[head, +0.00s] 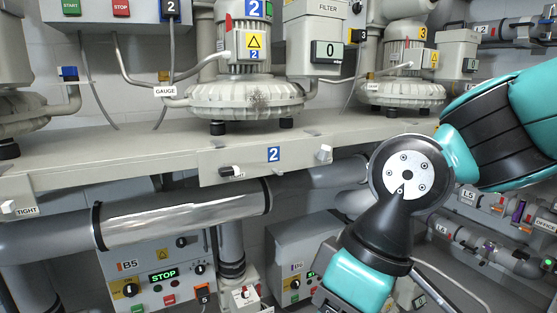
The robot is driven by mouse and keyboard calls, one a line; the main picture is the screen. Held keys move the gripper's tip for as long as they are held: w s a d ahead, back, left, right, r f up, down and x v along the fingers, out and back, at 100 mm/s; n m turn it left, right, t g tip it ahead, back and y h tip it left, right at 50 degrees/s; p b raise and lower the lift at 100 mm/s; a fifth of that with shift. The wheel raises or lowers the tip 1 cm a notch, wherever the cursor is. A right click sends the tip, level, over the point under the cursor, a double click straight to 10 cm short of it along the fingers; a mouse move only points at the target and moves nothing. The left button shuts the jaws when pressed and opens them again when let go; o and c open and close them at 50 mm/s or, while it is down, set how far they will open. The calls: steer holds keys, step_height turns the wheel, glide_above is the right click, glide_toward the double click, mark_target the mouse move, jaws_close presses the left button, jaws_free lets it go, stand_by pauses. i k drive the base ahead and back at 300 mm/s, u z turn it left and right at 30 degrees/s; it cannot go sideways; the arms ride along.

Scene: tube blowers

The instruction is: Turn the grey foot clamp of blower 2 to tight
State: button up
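Blower 2 (246,98), a cream ribbed machine with a blue "2" plate, sits on the shelf in the upper middle of the head view. Below it, the shelf's front edge carries another blue "2" plate (273,154). A small grey clamp lever (323,153) sticks up right of that plate; I take it as the grey foot clamp. I cannot read a label beside it or tell its setting. A black lever (226,170) with a small label is left of the plate. My arm is right of and below the grey lever. My gripper is not in view.
A grey lever (8,207) with a "TIGHT" label is on the shelf front at far left. Blower 3 (403,92) stands to the right. A shiny pipe (185,212) and control box B5 (158,278) are below the shelf. My arm fills the right side.

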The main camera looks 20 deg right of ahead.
mark_target(322, 154)
steer(key=k, duration=0.5)
steer(key=u, duration=1.8)
steer(key=i, duration=1.05)
steer(key=z, duration=2.2)
